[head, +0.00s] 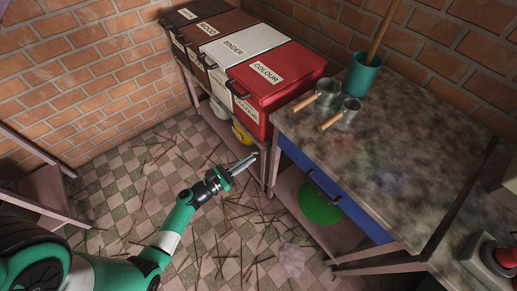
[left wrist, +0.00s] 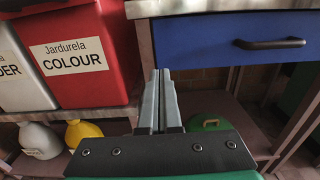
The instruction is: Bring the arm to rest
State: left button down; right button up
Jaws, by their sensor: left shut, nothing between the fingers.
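My left gripper (head: 246,161) is in the middle of the head view, at the end of my green arm, which comes in from the lower left. It is empty, over the littered floor in front of the red bin and the workbench. In the left wrist view its two grey fingers (left wrist: 159,100) are pressed together with nothing between them. They point toward the gap between the red COLOUR bin (head: 275,80) and the blue drawer (head: 334,196). My right gripper is not in view.
A workbench (head: 400,150) holds two wooden-handled metal cups (head: 328,93) and a teal pot (head: 360,76). Bins labelled WOOD (head: 212,29) and BINDER (head: 240,45) stand beside the red bin. Under the bench is a green round object (head: 320,206). Thin sticks litter the tiled floor (head: 120,190).

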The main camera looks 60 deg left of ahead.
pick_arm(q)
jog(key=shift+s+d+f, duration=0.1)
jog(key=shift+s, duration=1)
jog(key=shift+w, duration=0.1)
